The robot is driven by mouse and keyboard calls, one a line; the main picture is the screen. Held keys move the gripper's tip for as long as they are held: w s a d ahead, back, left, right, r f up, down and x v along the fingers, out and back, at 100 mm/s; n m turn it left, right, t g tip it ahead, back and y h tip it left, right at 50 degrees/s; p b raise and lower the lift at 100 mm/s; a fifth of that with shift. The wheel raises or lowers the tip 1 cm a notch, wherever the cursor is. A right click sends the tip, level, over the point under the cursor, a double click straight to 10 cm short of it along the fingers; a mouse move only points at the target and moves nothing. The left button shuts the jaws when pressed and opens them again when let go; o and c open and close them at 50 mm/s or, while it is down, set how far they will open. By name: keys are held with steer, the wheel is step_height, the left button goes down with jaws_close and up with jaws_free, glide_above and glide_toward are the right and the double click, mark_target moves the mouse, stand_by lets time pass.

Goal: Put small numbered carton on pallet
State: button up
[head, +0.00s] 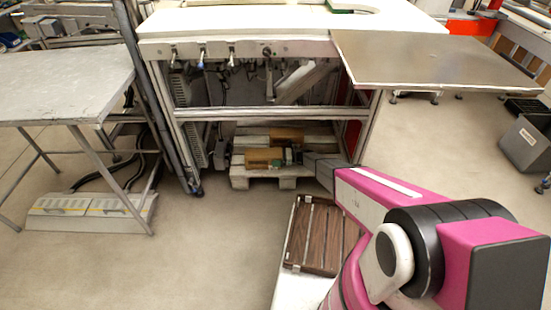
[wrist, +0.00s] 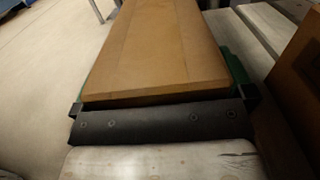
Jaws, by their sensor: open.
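A brown carton (head: 262,155) lies at the front of the wooden pallet (head: 240,171) under the workbench. In the wrist view this carton (wrist: 158,48) fills the middle, its near edge close to my gripper's black bar. My gripper (wrist: 162,100) is open, with a finger at each side of the carton's near end; green parts show along both sides. In the head view my gripper (head: 287,156) is at the carton's right end. No number can be read on the carton. Whether its whole underside rests on the planks is hidden. A second brown carton (head: 287,134) stands behind it, also at the wrist view's right edge (wrist: 304,80).
The workbench frame's crossbar (head: 250,113) and legs surround the pallet from above and at the sides. A steel side table (head: 430,62) juts out at right. A grey table (head: 62,85) stands at left. Open floor (head: 150,260) lies in front of the pallet.

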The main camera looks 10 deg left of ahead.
steer(key=v, duration=1.2)
steer(key=shift+r, duration=0.1)
